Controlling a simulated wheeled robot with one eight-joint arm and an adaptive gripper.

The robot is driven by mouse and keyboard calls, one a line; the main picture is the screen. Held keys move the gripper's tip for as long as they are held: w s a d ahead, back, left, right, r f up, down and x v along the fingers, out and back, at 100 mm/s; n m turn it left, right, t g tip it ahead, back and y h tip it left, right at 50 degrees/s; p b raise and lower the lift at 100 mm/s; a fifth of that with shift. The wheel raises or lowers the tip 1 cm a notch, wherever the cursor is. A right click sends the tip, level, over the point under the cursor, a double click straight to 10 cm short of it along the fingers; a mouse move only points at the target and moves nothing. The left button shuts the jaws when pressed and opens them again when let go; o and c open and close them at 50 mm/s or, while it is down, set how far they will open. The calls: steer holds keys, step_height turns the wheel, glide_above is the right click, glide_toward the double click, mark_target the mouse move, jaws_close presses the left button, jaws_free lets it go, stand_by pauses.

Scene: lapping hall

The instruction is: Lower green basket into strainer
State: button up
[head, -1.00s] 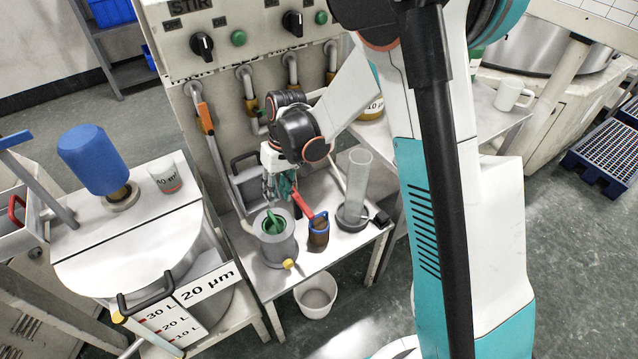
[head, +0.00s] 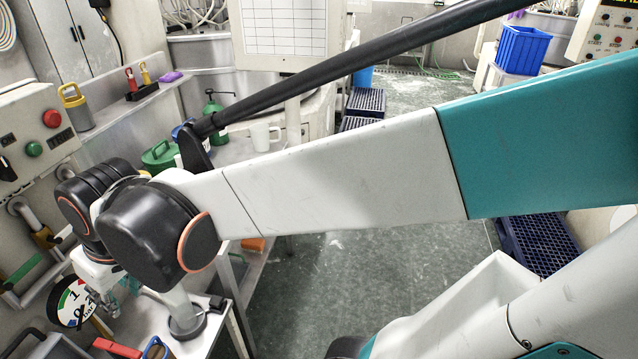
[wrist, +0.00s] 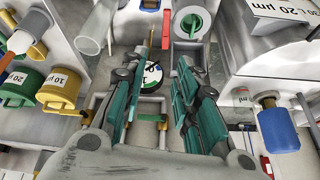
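In the wrist view, a round green piece with a bar handle, which looks like the green basket (wrist: 189,24), sits within the rim of a grey round vessel (wrist: 206,38). I cannot tell whether this vessel is the strainer or how deep the green piece sits. My gripper (wrist: 165,62) has its two teal fingers spread, with nothing between them. The vessel is beyond the fingertips, slightly to the right. In the head view my gripper (head: 112,298) shows only partly at lower left, below my black wrist joint. The basket and vessel are outside the head view.
A pressure gauge (head: 72,303) is close beside my gripper; in the wrist view it shows behind the fingers. Yellow (wrist: 60,88) and green (wrist: 22,87) jars and a clear cylinder (wrist: 94,28) are at left. A blue bottle (wrist: 276,128) is at right. A white mug (head: 265,136) stands farther back.

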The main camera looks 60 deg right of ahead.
steer(key=s+d+r+t+h, duration=0.1)
steer(key=s+d+t, duration=0.1)
steer(key=s, duration=0.5)
steer(key=shift+s+d+r+m, duration=0.25)
steer(key=shift+d+m, duration=0.15)
steer(key=shift+d, duration=0.35)
stand_by(0.5)
